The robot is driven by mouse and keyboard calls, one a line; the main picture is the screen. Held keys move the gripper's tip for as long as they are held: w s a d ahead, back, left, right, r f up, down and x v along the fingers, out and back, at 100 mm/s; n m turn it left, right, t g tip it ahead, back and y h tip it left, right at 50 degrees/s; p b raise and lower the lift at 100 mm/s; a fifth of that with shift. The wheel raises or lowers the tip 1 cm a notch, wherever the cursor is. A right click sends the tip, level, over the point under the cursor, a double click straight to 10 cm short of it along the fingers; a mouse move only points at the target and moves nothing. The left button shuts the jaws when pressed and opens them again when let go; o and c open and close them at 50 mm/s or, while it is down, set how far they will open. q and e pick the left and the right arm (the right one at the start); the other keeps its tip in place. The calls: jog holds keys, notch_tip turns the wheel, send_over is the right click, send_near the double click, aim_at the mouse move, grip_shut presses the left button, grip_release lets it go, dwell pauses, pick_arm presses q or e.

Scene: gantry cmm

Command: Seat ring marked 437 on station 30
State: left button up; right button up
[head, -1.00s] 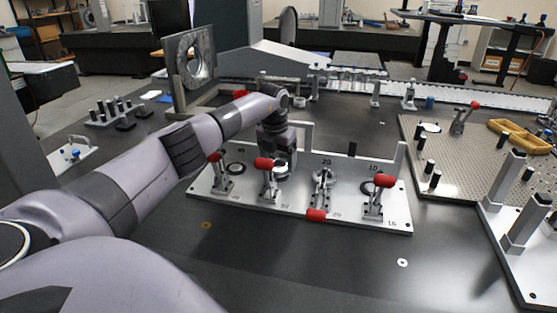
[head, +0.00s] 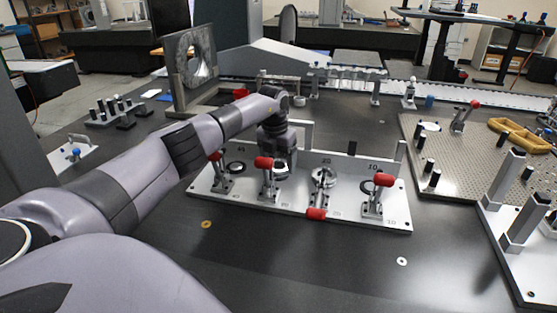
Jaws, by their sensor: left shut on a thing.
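The silver fixture plate (head: 290,197) stands mid-table with a row of stations and red-tipped clamps. My left gripper (head: 281,164) is over the second station from the left, behind its red-tipped clamp (head: 266,164). It is shut on a small ring-like part, mostly hidden by the fingers and too small to read. The back wall shows 20 and 10 at the two right stations; the number behind my gripper is hidden. Dark rings show at the leftmost station (head: 236,168) and the rightmost station (head: 367,187). My right gripper is out of view.
A brass ring (head: 206,224) and a pale washer (head: 402,261) lie loose on the dark table. A perforated plate (head: 470,160) with posts and a yellow tray (head: 518,136) is at right. An upright frame with a round hole (head: 182,72) stands behind my forearm.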

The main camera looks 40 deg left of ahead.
pick_arm(q)
jog(key=shift+f, duration=0.3)
jog(key=o, duration=1.4)
jog(key=shift+s+d+r+p, duration=0.1)
jog(key=shift+s+r+p, duration=0.1)
jog(key=shift+r, duration=1)
jog(key=shift+s+r+p, duration=0.1)
jog(key=shift+s+r, duration=0.05)
jog(key=shift+r, duration=1.05)
jog(key=shift+s+d+r+p, duration=0.1)
jog(key=shift+s+r+p, duration=0.1)
jog(key=shift+r, duration=1)
